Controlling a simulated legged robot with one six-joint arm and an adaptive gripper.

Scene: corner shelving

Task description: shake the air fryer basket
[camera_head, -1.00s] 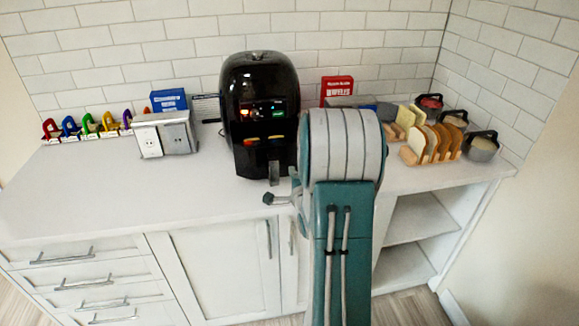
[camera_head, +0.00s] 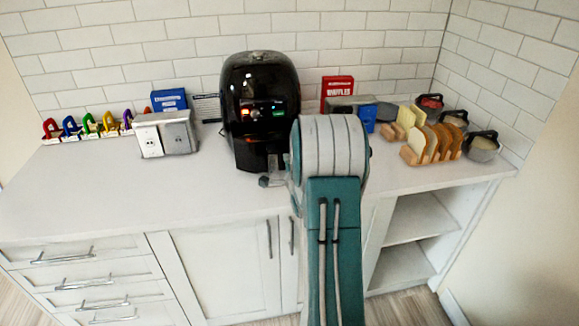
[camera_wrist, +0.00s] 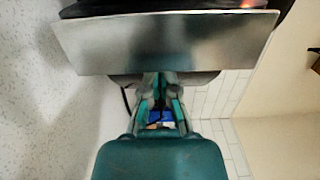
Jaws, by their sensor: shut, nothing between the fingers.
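The black air fryer (camera_head: 261,95) stands upright on the counter against the back wall, with small lit indicators on its front. Its basket front (camera_head: 255,155) is the dark lower part; it looks in place, and its lower right is partly covered by my arm. In the wrist view, a broad metallic plate (camera_wrist: 165,42), seemingly the basket handle, spans the top below a black edge. My gripper (camera_wrist: 160,82) is shut just beneath that plate, with nothing seen between its fingers. Whether it touches the plate I cannot tell.
A two-slot metal-sided box (camera_head: 165,137) and a blue box (camera_head: 169,100) stand left of the fryer. A red waffles box (camera_head: 337,90), bread rack (camera_head: 432,145) and lidded pots (camera_head: 482,147) stand right. The left front counter (camera_head: 110,190) is clear.

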